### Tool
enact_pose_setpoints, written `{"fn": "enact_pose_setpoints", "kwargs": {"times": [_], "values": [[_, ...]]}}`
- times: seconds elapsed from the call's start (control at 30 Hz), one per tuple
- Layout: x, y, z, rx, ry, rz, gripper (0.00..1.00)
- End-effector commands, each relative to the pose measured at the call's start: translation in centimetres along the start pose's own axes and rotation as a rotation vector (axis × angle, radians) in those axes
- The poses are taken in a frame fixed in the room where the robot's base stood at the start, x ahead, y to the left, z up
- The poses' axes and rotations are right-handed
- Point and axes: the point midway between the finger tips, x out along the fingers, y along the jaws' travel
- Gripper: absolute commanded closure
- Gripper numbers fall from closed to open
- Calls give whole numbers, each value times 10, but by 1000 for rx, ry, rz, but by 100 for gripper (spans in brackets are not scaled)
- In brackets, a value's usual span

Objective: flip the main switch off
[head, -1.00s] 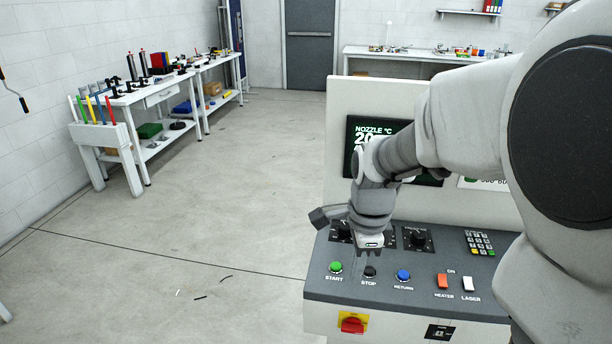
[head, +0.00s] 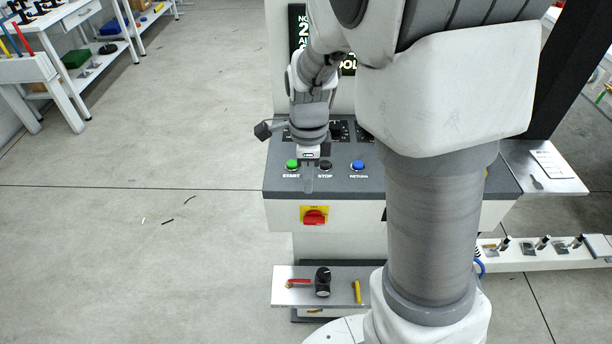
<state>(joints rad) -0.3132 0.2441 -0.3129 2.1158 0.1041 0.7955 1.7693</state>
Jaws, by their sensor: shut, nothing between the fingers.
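The main switch (head: 314,216) is a red rotary knob on a yellow plate, on the front face of the control console below its top edge. The knob looks horizontal; its exact setting is too small to read.
The blue RETURN button (head: 358,165) is to the right on the console top (head: 395,186). Below, a small shelf (head: 280,298) holds a red-handled tool, a black round item and a yellow tool. My arm hides the console's right part.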

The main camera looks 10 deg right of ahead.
Motion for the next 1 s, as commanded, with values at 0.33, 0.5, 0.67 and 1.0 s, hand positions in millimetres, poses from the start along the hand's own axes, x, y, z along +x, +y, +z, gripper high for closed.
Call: {"fn": "enact_pose_setpoints", "kwargs": {"times": [0.33,0.5,0.67,1.0], "values": [[77,1,-1,1,2,4,100],[99,1,0,1,1,3,100],[107,0,0,-1,0,1,100],[107,0,0,-1,0,0,100]]}}
